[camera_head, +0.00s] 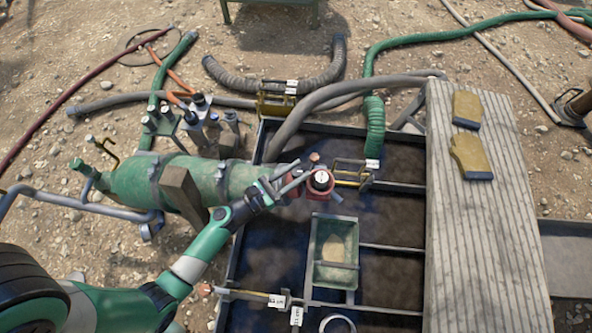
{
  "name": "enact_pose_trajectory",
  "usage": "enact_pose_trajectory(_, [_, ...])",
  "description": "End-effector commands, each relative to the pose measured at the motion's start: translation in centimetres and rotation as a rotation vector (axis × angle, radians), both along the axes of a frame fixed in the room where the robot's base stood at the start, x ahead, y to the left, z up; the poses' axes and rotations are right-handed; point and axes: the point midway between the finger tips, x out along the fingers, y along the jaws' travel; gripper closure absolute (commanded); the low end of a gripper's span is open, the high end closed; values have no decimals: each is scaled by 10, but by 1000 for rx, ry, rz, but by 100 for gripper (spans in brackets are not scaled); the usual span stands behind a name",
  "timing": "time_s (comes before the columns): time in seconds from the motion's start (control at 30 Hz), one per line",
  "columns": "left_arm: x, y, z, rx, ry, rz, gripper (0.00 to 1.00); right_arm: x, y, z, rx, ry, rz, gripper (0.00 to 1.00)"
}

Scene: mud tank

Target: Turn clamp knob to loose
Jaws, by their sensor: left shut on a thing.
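A red clamp (318,191) with a round, dark-and-white top stands over the tank's dark mud, just right of the green cylinder's end. My left gripper (296,180) reaches in from the lower left, with its fingers at the left side of the clamp. It is shut on the clamp knob, but the fingers hide most of the knob, so its turn position cannot be told. My right gripper is out of view.
The green cylinder (215,178) and its dark bracket lie left of the clamp. A green tray (317,245) sits below it in the divided tank. A grey hose (290,125) arches behind. A plank walkway (480,230) with two yellow gloves (470,153) runs along the right.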

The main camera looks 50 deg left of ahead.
Motion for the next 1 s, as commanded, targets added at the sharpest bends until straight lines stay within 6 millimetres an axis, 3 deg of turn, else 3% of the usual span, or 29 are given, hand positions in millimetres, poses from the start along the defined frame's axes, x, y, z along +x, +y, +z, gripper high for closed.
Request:
enact_pose_trajectory(0.33, [1,-6,-7,2,3,254,100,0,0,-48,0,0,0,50])
enact_pose_trajectory(0.53, [2,-5,2,2,5,447,100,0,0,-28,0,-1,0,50])
enact_pose_trajectory(1.0, [3,-3,0,-4,-3,901,100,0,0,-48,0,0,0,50])
